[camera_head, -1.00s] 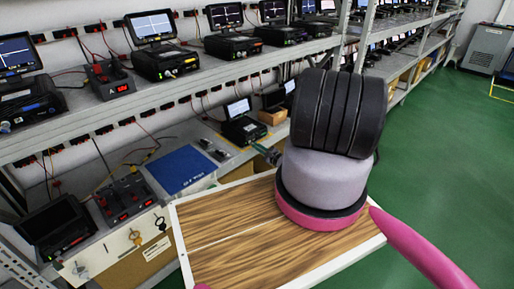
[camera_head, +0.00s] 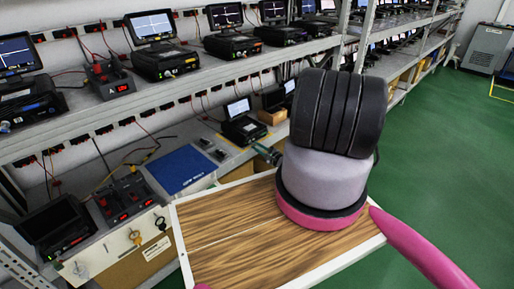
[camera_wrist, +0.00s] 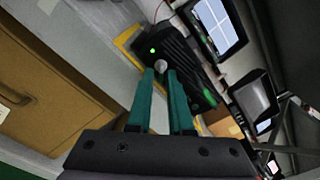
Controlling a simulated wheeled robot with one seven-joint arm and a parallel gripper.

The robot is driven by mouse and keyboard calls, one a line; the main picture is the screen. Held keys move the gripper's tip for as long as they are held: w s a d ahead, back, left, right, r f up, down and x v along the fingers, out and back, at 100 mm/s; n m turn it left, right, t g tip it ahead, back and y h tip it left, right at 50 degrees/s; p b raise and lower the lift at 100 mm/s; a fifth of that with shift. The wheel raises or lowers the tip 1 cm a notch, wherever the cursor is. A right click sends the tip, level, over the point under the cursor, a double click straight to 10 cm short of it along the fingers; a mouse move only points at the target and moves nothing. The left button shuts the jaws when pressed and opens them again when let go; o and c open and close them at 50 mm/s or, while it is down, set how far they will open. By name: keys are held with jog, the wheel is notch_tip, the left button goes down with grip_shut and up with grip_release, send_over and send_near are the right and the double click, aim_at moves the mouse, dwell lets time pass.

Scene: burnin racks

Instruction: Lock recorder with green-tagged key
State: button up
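My gripper (camera_wrist: 161,73) has two teal fingers with a narrow gap between them. A small round grey piece (camera_wrist: 160,66) sits between the tips, apparently the head of a key; no green tag can be made out. The tips are right at the front of a black recorder (camera_wrist: 182,62) with a lit green light. In the head view this recorder (camera_head: 243,129) stands on the lower shelf, screen lit, and my gripper (camera_head: 272,156) is just in front of it, mostly hidden by my arm. Other keys (camera_head: 160,222) hang on a board at lower left.
A blue mat (camera_head: 181,170) lies left of the recorder. A cardboard box (camera_head: 271,116) stands to its right. More recorders (camera_head: 166,60) line the upper shelf (camera_head: 215,69) above. The green floor (camera_head: 440,150) at right is clear.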

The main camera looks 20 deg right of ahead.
jog(key=v, duration=1)
jog(key=shift+s, duration=0.35)
jog(key=shift+d, duration=0.1)
jog(key=shift+r, duration=0.1)
jog(key=w+a+r+n+g+y, duration=0.2)
jog(key=a+r+n+g+y, duration=0.15)
jog(key=r, duration=0.65)
jog(key=w+a+r+n+g+y, duration=0.2)
jog(key=a+r+n+g, duration=0.15)
jog(key=r, duration=0.65)
jog(key=w+a+r+n+g+y, duration=0.2)
jog(key=r+n+g, duration=0.15)
jog(key=r, duration=0.65)
jog(key=s+a+r+n+g+h, duration=0.25)
jog(key=s+a+r, duration=0.2)
jog(key=r, duration=0.45)
jog(key=s+a+r+n+g+h, duration=0.1)
jog(key=s+a+r+n+g, duration=0.3)
jog(key=r, duration=0.6)
jog(key=s+a+r+n+t+h, duration=0.1)
jog(key=s+a+r+t+h, duration=0.1)
jog(key=s+r, duration=0.6)
jog(key=s+a+r+n+t+h, duration=0.1)
jog(key=s+a+r+t+h, duration=0.1)
jog(key=s+r+t+h, duration=0.3)
jog(key=s+r, duration=0.4)
jog(key=s, duration=0.6)
jog(key=shift+s+a+r+h, duration=0.15)
jog(key=shift+a+r+h, duration=0.1)
jog(key=shift+h, duration=0.15)
